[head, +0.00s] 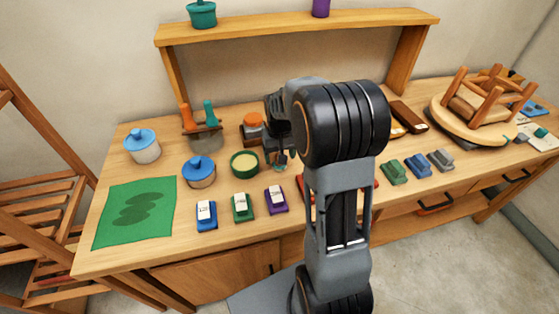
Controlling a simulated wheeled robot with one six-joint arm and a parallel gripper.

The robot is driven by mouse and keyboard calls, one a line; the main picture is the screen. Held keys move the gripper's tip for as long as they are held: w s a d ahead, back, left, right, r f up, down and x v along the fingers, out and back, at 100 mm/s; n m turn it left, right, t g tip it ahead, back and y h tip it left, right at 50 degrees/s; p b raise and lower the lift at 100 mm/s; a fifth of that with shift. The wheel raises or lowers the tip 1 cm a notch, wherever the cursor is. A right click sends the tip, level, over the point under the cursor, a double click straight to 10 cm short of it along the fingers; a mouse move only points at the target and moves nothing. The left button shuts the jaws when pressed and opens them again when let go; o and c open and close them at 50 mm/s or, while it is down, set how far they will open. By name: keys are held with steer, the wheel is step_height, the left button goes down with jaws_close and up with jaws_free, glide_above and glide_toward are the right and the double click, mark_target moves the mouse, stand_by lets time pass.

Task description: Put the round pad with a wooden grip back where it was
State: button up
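I cannot pick out the round pad with a wooden grip for sure; my arm hides part of the table. My gripper (281,158) points down over the middle of the table, behind and right of a green round tin with a pale yellow filling (244,163). Its fingers are small and dark here, and a bit of teal shows below them. I cannot tell whether they are open or hold something. A dark item with an orange top (252,121) stands just left of my gripper.
Blue-lidded jars (142,147) (199,171), a holder with orange and teal handles (206,134), and a green mat (136,212) are on the left. Labelled blocks (206,216) line the front. An upturned stool (468,117) lies right. A shelf (290,27) spans the back.

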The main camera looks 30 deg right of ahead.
step_height(320, 180, up, 8)
steer(key=shift+f, duration=0.1)
steer(key=s+a+n+t, duration=0.1)
steer(key=s+a, duration=0.4)
steer(key=s, duration=0.3)
steer(key=s+a+n+t, duration=0.1)
steer(key=s+a, duration=0.3)
steer(key=s, duration=0.4)
steer(key=shift+a+r+n+t, duration=0.3)
steer(key=shift+a+r+t, duration=0.1)
steer(key=shift+t, duration=0.4)
steer(key=shift+r+p, duration=0.6)
